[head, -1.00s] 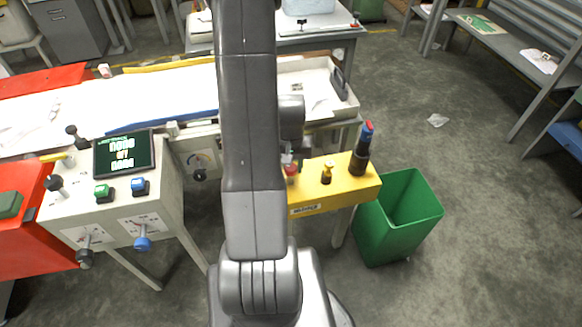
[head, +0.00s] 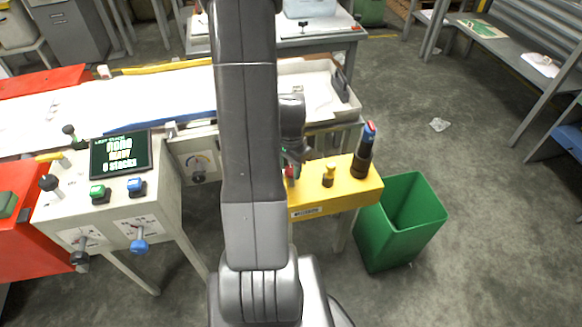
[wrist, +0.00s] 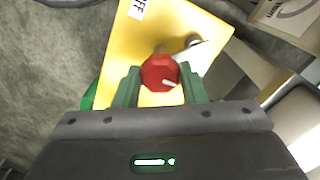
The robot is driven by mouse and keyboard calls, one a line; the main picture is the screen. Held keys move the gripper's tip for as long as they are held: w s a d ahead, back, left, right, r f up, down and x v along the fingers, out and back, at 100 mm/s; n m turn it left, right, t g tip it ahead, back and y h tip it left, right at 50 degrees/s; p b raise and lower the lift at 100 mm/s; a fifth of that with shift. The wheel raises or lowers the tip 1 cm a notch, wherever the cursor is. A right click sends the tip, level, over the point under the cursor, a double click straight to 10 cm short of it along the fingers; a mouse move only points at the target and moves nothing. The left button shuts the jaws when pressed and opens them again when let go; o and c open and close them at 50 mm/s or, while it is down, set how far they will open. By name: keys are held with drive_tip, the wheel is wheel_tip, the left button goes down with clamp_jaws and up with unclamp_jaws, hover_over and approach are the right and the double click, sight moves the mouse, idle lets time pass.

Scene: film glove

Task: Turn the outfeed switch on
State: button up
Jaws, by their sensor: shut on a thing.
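A yellow switch box (head: 345,200) stands right of my arm in the head view, with a small, unreadable label on its front. In the wrist view the box top (wrist: 190,15) fills the upper middle, with a white label (wrist: 137,9) partly readable as "FF". A red knob (wrist: 160,72) sits between the green fingers of my gripper (wrist: 160,86), which is shut on it. A metal shaft (wrist: 186,46) shows just beyond the knob. In the head view the red knob (head: 290,175) shows beside my arm, which hides most of the gripper.
A yellow knob (head: 328,176) and a dark post with a red and blue top (head: 364,150) stand on the box. A green bin (head: 405,222) is to its right. A grey control panel (head: 115,205) with screen, buttons and levers stands left. Open floor lies right.

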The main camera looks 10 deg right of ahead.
drive_tip(key=shift+m, duration=0.4)
drive_tip(key=o, duration=1)
wheel_tip(320, 180, up, 14)
drive_tip(key=shift+f+p, duration=0.1)
drive_tip(key=shift+p, duration=0.95)
drive_tip(key=shift+f, duration=0.1)
wheel_tip(320, 180, down, 14)
drive_tip(key=shift+r+b, duration=0.15)
drive_tip(key=shift+b, duration=0.95)
drive_tip(key=shift+r, duration=0.1)
